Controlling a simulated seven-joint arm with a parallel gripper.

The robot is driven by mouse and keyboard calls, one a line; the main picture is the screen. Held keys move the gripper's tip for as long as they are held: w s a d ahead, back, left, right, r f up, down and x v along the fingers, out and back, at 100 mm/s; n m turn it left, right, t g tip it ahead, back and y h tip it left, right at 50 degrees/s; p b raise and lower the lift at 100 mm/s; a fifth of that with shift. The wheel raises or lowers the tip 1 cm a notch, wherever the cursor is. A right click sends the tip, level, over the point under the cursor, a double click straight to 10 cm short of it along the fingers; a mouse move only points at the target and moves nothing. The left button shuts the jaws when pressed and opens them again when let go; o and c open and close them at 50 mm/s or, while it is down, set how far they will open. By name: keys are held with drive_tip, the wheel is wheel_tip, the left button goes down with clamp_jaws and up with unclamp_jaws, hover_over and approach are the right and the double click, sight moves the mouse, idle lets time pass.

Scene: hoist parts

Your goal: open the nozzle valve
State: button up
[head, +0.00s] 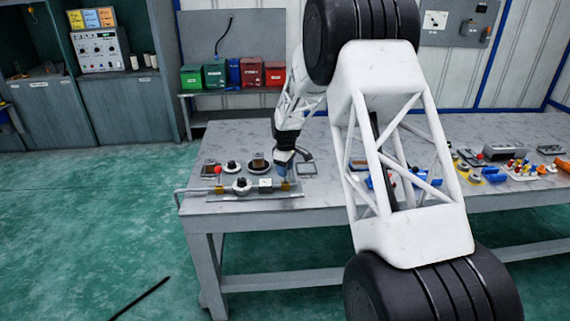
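An assembly of fittings on a flat metal plate (215,197) lies at the near left corner of the table. It carries a thin pipe, brass-coloured fittings, a round white-and-black part (241,185) and a small red knob (219,171). I cannot tell for sure which of these is the nozzle valve. My gripper (285,176) points down over the right end of the plate, close to a brass fitting (286,186). It is small and dark here, with a blue part on it. I cannot tell whether its fingers touch the fitting or are open or shut.
Behind the plate stand several small round-topped parts (232,167). My white lattice arm hides the table's middle. To the right lie a grey box (490,155), blue parts (495,175) and several coloured pieces. Coloured bins (250,73) stand on a bench behind. The table's back left is clear.

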drive_tip(key=shift+s, duration=0.25)
drive_tip(key=shift+s+r, duration=0.1)
drive_tip(key=shift+s, duration=0.3)
drive_tip(key=shift+s, duration=0.55)
drive_tip(key=shift+s+f, duration=0.2)
drive_tip(key=shift+s, duration=0.3)
drive_tip(key=shift+o, duration=0.6)
drive_tip(key=shift+r, duration=0.15)
